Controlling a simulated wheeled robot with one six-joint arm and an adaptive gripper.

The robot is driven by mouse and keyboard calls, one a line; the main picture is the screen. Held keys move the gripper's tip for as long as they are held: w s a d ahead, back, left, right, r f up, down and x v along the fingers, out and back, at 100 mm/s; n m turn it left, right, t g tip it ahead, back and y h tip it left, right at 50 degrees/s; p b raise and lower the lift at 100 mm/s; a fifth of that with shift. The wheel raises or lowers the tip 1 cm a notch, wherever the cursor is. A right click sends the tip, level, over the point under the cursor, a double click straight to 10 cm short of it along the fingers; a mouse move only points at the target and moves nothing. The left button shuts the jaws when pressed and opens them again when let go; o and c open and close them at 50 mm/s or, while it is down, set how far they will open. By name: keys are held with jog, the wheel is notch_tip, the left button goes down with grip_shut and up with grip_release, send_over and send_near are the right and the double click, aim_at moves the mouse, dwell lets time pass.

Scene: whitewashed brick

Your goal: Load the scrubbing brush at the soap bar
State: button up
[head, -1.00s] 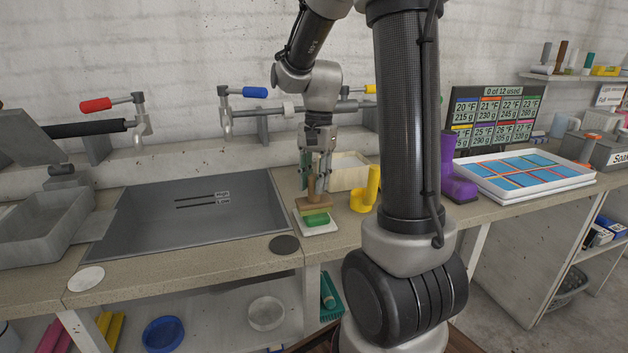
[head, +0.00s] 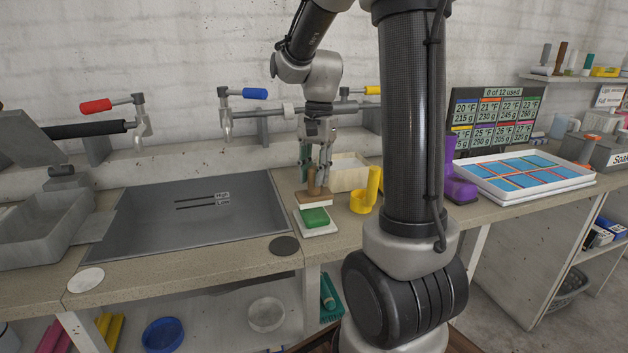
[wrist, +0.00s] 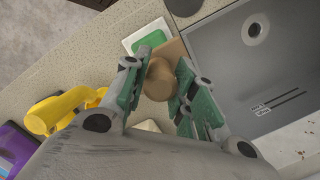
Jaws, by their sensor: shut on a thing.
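The scrubbing brush (head: 319,196) has a flat wooden board, a round upright wooden handle and pale bristles below. My gripper (head: 316,177) is shut on its handle from above; the wrist view shows the round handle top (wrist: 159,80) between the green-padded fingers. The green soap bar (head: 315,216) lies in a white dish (head: 320,231) at the counter's front edge. The brush is just behind the soap, apart from its visible top. In the wrist view the soap (wrist: 150,36) shows beyond the handle. Whether the bristles touch anything is hidden.
A grey sink basin (head: 180,236) lies left of the brush. A yellow holder (head: 364,200) and a cream bin (head: 346,173) stand close on the right and behind. A dark disc (head: 284,245) lies at the front edge. A purple holder (head: 456,178) stands farther right.

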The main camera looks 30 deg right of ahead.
jog(key=shift+r, duration=2.3)
